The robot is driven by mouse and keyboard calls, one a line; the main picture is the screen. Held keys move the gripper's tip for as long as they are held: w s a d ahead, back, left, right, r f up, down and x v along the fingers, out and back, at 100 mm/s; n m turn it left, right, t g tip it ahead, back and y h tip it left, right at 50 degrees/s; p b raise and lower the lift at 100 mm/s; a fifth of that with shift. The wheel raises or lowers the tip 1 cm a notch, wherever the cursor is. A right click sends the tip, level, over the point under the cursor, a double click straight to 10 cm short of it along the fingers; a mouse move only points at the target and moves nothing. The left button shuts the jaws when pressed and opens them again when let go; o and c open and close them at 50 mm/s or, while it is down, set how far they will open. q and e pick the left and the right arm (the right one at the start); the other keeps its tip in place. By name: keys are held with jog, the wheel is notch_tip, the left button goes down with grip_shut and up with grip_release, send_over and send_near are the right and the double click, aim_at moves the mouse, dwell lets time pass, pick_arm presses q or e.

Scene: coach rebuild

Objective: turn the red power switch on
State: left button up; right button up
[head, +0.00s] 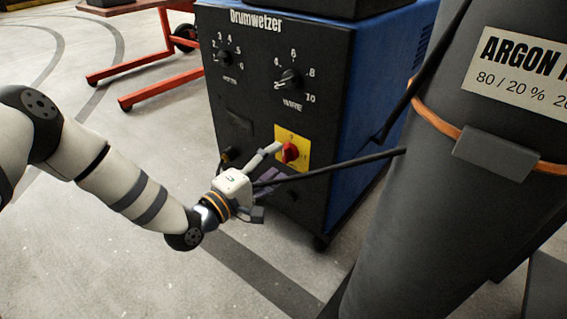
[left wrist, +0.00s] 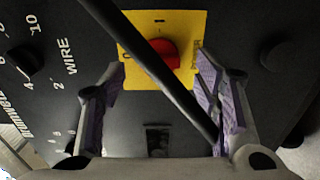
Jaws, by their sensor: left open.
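The red power switch (head: 291,153) is a round knob on a yellow plate (head: 303,143) on the front of the dark Drumwetzer machine (head: 255,100). In the left wrist view the red knob (left wrist: 165,53) sits on the yellow plate (left wrist: 191,22), ahead of and between my fingers. My left gripper (head: 274,163) is open in front of the plate, and it also shows in the left wrist view (left wrist: 162,68) with its purple-padded fingers spread. Whether a finger touches the knob or plate I cannot tell. A black cable partly hides the knob's left side there. My right gripper is not in view.
The black cable (head: 335,165) runs from the gas cylinder side across my left gripper, and crosses between the fingers in the wrist view (left wrist: 166,80). A large grey argon cylinder (head: 400,230) stands at right. Two dials (head: 288,79) sit above the switch. Floor at left is open.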

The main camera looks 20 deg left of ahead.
aim_at(288, 153)
pick_arm(q)
jog(key=shift+b+x, duration=0.4)
jog(key=shift+x, duration=1.1)
jog(key=c, duration=1.1)
jog(key=shift+c, duration=0.2)
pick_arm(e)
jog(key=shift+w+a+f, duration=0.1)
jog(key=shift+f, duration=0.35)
